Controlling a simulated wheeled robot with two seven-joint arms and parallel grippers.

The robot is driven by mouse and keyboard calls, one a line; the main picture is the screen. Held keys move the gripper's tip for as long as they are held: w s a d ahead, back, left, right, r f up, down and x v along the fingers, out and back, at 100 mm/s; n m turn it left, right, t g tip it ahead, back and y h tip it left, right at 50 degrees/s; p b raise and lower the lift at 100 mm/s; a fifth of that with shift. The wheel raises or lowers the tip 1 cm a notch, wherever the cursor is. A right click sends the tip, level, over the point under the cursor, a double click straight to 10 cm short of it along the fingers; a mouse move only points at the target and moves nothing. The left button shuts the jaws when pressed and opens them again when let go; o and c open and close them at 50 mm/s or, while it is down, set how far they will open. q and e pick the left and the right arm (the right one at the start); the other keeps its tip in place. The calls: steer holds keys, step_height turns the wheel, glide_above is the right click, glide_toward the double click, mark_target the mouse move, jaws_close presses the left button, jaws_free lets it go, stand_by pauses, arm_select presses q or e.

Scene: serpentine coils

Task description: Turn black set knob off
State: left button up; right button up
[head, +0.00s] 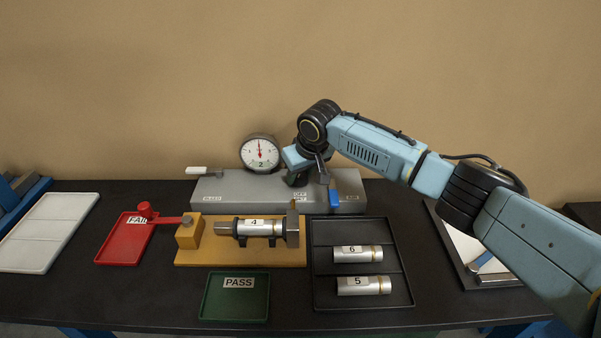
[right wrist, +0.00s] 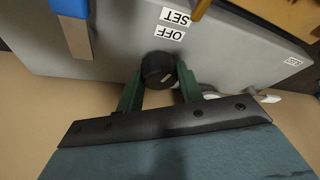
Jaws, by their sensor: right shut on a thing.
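The black set knob (right wrist: 157,70) stands on the sloped face of the grey test unit (head: 235,188), beside the labels OFF and SET. A light pointer line shows on the knob. My right gripper (right wrist: 158,82) has its two green fingers around the knob, one on each side, and is shut on it. In the head view my right gripper (head: 300,178) reaches down to the middle of the unit and largely hides the knob there. My left gripper is not in view.
A dial gauge (head: 260,153) stands behind the unit, and a blue lever (head: 333,197) is right of the knob. In front are a yellow fixture (head: 215,257) with cylinder 4, a black tray (head: 362,303) with cylinders 5 and 6, a red FAIL tray (head: 118,255) and a green PASS tray (head: 236,305).

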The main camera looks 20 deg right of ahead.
steer(key=shift+r+n+p, duration=0.1)
steer(key=shift+n+p, duration=0.5)
steer(key=shift+p, duration=0.25)
steer(key=shift+n+g+y+p, duration=0.35)
steer(key=shift+n+y, duration=0.15)
steer(key=shift+n, duration=0.4)
steer(key=o, duration=1)
steer(key=v, duration=1.3)
steer(key=shift+s+d, duration=0.1)
steer(key=shift+s, duration=0.1)
